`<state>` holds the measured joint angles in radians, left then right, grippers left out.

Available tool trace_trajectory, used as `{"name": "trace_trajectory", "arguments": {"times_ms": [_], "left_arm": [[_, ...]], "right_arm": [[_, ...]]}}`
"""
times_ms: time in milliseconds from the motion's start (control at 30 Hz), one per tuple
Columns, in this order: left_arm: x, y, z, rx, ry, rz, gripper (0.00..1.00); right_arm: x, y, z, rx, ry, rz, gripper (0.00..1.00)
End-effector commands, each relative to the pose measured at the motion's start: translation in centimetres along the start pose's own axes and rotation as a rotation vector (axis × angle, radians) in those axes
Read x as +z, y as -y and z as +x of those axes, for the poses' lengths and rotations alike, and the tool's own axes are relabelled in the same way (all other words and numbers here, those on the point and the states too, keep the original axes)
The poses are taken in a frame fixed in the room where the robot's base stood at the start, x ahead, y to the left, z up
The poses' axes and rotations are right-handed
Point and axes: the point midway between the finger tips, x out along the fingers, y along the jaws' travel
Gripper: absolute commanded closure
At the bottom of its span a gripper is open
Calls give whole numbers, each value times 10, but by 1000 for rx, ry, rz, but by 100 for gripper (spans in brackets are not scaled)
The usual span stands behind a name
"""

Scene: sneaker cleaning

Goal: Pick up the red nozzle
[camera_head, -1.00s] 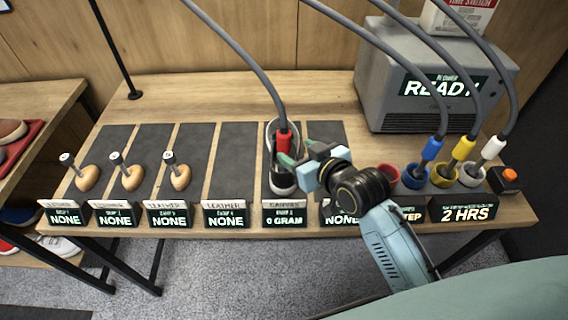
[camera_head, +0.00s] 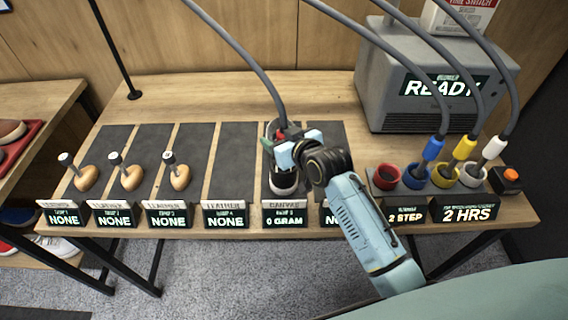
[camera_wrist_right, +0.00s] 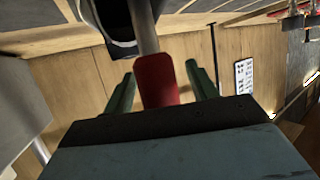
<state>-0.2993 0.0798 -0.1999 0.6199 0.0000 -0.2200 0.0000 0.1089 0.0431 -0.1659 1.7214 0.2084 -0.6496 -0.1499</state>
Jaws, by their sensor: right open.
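The red nozzle (camera_head: 281,134) hangs on the end of a grey hose over the sneaker (camera_head: 284,182) on the canvas pad, mostly hidden behind my right gripper in the head view. My right gripper (camera_head: 281,140) is at the nozzle. In the right wrist view the red nozzle (camera_wrist_right: 157,80) stands between the two green fingers of the right gripper (camera_wrist_right: 158,82), with a gap on each side. The right gripper is open around it. My left gripper is not in view.
Blue (camera_head: 434,147), yellow (camera_head: 464,146) and white (camera_head: 494,147) nozzles stand in their cups at the right. The red cup (camera_head: 386,177) is empty. A grey machine (camera_head: 400,70) reading READY stands behind. Wooden shoe trees (camera_head: 87,178) stand on pads at the left.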

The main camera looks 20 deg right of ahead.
Motion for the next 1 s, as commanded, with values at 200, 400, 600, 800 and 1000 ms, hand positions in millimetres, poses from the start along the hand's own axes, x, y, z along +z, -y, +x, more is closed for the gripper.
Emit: {"name": "trace_trajectory", "arguments": {"times_ms": [200, 400, 600, 800, 1000], "left_arm": [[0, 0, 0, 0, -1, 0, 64], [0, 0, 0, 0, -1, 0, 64], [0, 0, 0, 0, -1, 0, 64], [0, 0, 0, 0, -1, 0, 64], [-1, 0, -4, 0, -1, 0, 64]], "right_arm": [[0, 0, 0, 0, 0, 0, 58], [0, 0, 0, 0, 1, -1, 84], [0, 0, 0, 0, 1, -1, 100], [-1, 0, -1, 1, -1, -1, 100], [-22, 0, -9, 1, -5, -3, 100]]}}
